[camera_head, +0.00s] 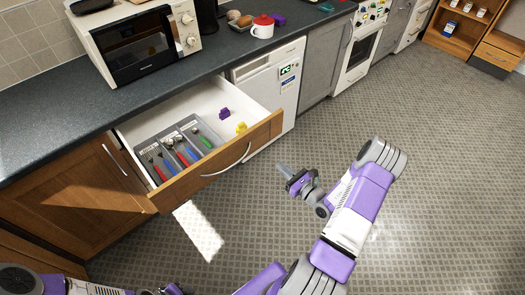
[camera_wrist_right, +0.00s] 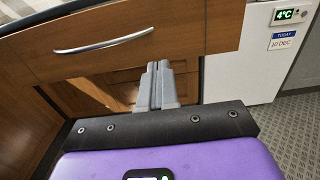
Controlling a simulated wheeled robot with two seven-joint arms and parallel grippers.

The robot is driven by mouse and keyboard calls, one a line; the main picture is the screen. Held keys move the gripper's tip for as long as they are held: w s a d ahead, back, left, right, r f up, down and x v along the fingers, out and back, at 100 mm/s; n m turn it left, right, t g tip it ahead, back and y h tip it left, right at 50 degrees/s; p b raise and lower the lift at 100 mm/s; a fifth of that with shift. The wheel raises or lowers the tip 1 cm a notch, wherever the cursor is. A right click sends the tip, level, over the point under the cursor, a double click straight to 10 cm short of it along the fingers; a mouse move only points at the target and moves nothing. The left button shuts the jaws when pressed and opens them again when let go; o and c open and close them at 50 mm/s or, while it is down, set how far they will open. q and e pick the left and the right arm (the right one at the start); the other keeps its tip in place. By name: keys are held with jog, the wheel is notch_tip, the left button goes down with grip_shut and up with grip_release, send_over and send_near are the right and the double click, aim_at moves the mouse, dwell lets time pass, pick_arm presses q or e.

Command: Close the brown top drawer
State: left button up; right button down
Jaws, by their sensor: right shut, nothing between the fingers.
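The brown top drawer (camera_head: 215,165) is pulled well out from under the dark counter. Inside it are a grey tray of cutlery with coloured handles, a small purple thing and a small yellow thing. Its curved silver handle (camera_head: 226,164) is on the wooden front, and the front also shows in the right wrist view (camera_wrist_right: 190,32). My right gripper (camera_head: 283,167) is in front of the drawer, to the right of the handle, shut and empty. In the right wrist view its fingertips (camera_wrist_right: 158,66) are near the lower edge of the drawer front; I cannot tell whether they touch. My left gripper is not clearly visible.
A microwave (camera_head: 140,42) and a red-lidded white mug (camera_head: 262,27) stand on the counter (camera_head: 60,115). A white appliance (camera_head: 283,80) with a small display is right of the drawer. The patterned floor (camera_head: 440,150) is open to the right.

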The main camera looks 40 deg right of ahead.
aim_at(253, 142)
jog(key=w+b, duration=0.1)
jog(key=w, duration=0.7)
jog(key=w+a+b, duration=0.1)
jog(key=w, duration=0.4)
jog(key=shift+b, duration=0.3)
jog(key=shift+w, duration=0.45)
jog(key=shift+w, duration=0.15)
